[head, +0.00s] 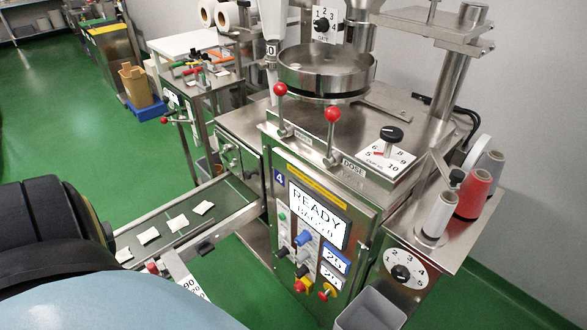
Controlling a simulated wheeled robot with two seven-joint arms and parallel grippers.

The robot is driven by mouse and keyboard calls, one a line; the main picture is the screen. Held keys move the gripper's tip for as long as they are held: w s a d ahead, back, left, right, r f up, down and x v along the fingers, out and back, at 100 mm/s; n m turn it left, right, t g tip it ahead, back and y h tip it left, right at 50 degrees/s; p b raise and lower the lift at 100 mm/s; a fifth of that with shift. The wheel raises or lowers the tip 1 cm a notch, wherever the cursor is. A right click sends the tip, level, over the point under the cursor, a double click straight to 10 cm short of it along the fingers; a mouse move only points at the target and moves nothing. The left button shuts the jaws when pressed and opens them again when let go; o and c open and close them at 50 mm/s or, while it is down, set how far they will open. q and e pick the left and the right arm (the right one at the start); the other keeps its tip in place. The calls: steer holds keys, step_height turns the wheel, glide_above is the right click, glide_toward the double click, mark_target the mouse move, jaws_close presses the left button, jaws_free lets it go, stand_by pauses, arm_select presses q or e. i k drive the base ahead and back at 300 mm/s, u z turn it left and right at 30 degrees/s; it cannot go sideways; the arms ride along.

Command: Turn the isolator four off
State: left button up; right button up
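The machine (359,254) with a blue "4" plate (280,181) stands in the middle of the head view. Its front panel has a screen (318,217) reading "READY". Low on the panel is a red knob on a yellow base (326,292), which looks like the isolator. Its handle is too small for me to tell which way it points. Just left of it is a red button on yellow (301,285). Neither of my grippers is in view. Dark and pale blue parts of my own body fill the lower left.
A conveyor (225,199) carrying several teabags leaves the machine to the left. Two red-knobbed levers (333,114) stand on top. A grey bin (372,310) is at the lower front, right of the panel. Thread spools (473,192) stand on the right shelf. Green floor (225,262) is open before the panel.

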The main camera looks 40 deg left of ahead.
mark_target(299, 287)
steer(key=u, duration=1.8)
steer(key=k, duration=0.4)
steer(key=z, duration=0.45)
